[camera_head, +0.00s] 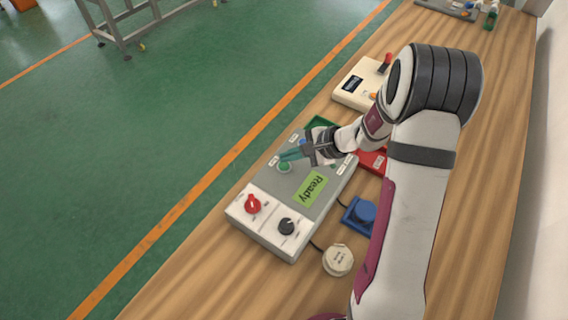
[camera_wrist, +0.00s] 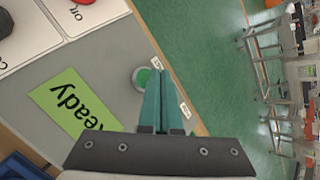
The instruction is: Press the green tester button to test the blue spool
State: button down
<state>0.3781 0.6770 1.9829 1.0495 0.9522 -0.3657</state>
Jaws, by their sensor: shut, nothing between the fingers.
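The grey tester box (camera_head: 262,190) lies on the table with a lit green display reading "Ready" (camera_head: 312,189). The green tester button (camera_head: 284,167) is on its top, near the floor-side edge. In the wrist view the button (camera_wrist: 139,79) shows just left of the fingertips. My gripper (camera_head: 283,156) is shut and empty, its teal fingers close by the button; whether they touch it is unclear. It also shows in the wrist view (camera_wrist: 161,72). A blue spool-like piece (camera_head: 363,211) sits in a blue square holder (camera_head: 352,222) beside the box.
The box carries a red knob (camera_head: 252,204) and a black knob (camera_head: 287,226). A cream round piece (camera_head: 338,259) and a red tray (camera_head: 372,161) lie nearby. A cream device with a red lever (camera_head: 357,83) stands farther back. My arm covers part of the table.

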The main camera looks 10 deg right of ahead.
aim_at(289, 166)
dwell(0.4)
jog(key=shift+f, duration=0.45)
jog(key=shift+f, duration=0.35)
dwell(0.4)
jog(key=shift+r, duration=0.8)
jog(key=shift+r, duration=2.5)
